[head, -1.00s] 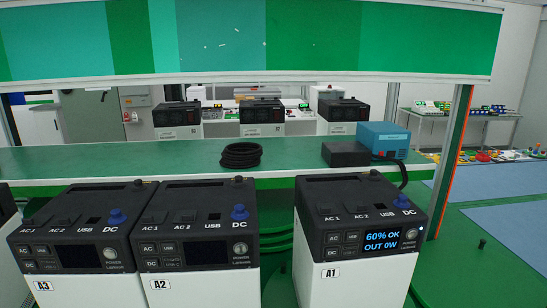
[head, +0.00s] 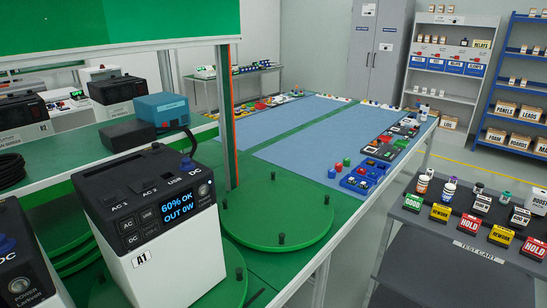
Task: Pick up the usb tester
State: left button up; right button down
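I cannot pick out the usb tester for certain. Neither of my grippers is in view.
A green turntable disc (head: 275,225) with black pegs lies right of A1. An upright post (head: 224,115) stands behind it. A gap of floor separates the green table from the cart. Grey cabinet (head: 380,50) and shelves (head: 450,70) stand at the back.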

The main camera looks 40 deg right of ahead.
aim_at(430, 172)
jog(key=z, duration=2.5)
